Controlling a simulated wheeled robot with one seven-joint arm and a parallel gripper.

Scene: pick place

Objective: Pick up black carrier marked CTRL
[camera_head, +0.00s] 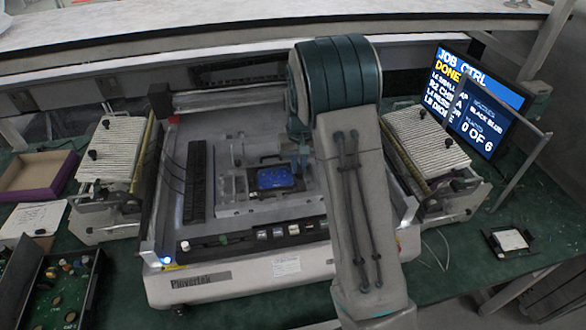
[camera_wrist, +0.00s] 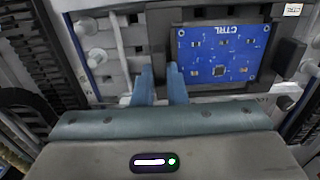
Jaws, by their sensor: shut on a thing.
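In the head view my arm hides most of the gripper. I cannot tell whether the carrier is clear of the machine bed.
Ribbed white units (camera_head: 112,150) and (camera_head: 428,140) flank the machine. A screen (camera_head: 474,100) reads JOB CTRL, DONE. A black holder with a white pad (camera_head: 508,241) lies on the green table at right. A black tray of boards (camera_head: 91,290) is at lower left.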

